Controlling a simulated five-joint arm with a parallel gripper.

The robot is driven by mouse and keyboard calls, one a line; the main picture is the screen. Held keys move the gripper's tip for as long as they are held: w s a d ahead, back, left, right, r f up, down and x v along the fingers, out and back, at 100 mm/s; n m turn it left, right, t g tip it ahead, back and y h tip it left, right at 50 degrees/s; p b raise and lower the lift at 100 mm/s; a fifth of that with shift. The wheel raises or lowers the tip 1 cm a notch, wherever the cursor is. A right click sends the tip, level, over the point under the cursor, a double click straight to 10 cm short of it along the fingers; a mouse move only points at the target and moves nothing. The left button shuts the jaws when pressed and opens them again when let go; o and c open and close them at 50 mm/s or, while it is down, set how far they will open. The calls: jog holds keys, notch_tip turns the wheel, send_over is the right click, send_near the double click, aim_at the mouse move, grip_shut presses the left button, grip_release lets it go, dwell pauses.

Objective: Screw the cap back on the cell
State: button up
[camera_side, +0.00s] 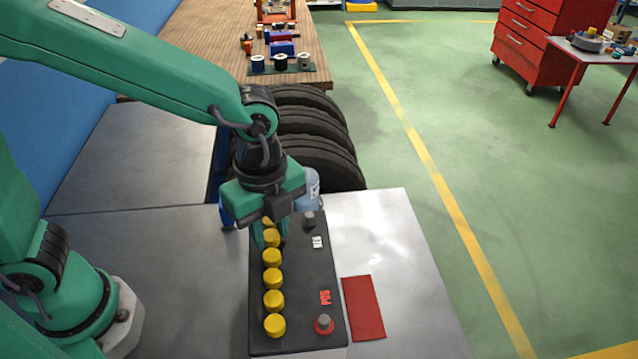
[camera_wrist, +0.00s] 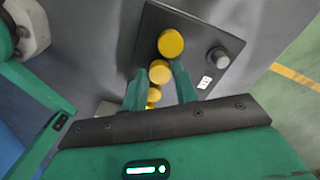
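A black battery (camera_side: 309,268) lies on the grey metal bench, with a row of several round yellow caps along its left side. My gripper (camera_side: 270,240) points down over the far part of this row. Its two green fingers stand apart, one on each side of the row, with a yellow cap (camera_side: 271,238) between them. In the wrist view, my gripper (camera_wrist: 159,68) shows a gap between fingertips and the cap (camera_wrist: 160,72) there. Another yellow cap (camera_wrist: 171,43) is beyond the fingertips. I cannot tell whether any cap is loose; cell openings are hidden.
A grey terminal (camera_side: 309,218) stands at the battery's far right corner, and a red-ringed terminal (camera_side: 323,323) marked POS at the near right. A red cloth (camera_side: 363,307) lies right of the battery. A clear bottle (camera_side: 313,186) stands behind the gripper. The bench's right part is clear.

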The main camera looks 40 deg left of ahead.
jog(key=c, duration=0.4)
jog(key=shift+c, duration=0.2)
jog(key=m, duration=0.6)
jog(key=shift+m, duration=0.3)
jog(key=m, duration=0.6)
dwell(0.5)
jog(key=o, duration=0.4)
jog(key=shift+o, duration=0.2)
